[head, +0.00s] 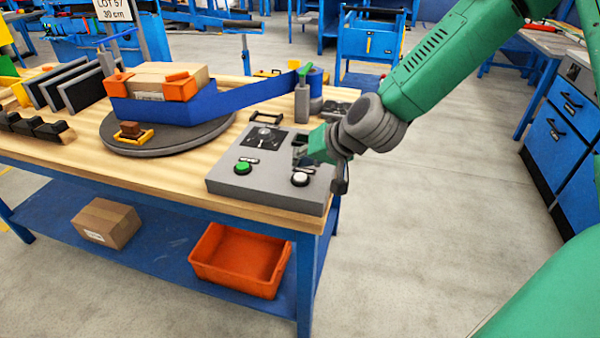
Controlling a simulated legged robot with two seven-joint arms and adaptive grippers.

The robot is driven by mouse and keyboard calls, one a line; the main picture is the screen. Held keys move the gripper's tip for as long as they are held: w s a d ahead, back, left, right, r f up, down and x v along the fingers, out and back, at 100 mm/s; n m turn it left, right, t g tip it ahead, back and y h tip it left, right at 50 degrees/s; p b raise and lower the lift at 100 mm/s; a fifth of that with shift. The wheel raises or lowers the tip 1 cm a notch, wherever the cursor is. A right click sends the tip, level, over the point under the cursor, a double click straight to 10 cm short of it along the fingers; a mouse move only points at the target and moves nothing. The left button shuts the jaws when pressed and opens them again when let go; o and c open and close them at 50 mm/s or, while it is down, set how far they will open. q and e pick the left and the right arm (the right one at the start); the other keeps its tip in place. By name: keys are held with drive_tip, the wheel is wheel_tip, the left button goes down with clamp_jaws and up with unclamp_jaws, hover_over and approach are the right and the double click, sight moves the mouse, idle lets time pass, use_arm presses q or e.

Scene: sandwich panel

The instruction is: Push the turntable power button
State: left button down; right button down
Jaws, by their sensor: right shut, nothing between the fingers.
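A grey control box (268,187) sits at the right front corner of the wooden workbench. On its top are a green button (243,167) at the left, a white button (300,179) at the right, and a black dial panel (264,137) behind them. My right gripper (300,158) is shut and empty, just above and behind the white button; whether it touches the box I cannot tell. The round dark turntable (160,143) stands left of the box and carries a boxy load with orange corner pieces and a blue band. My left gripper is not in view.
The blue band (250,92) runs from the load to a post (302,97) behind the box. Dark panels (72,85) stand in a rack at the left. An orange bin (240,258) and a cardboard box (106,222) lie on the lower shelf. The floor at right is clear.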

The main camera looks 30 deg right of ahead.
sight(301, 177)
wheel_tip(301, 177, up, 4)
drive_tip(key=p, duration=0.3)
drive_tip(key=shift+r, duration=0.15)
idle(0.3)
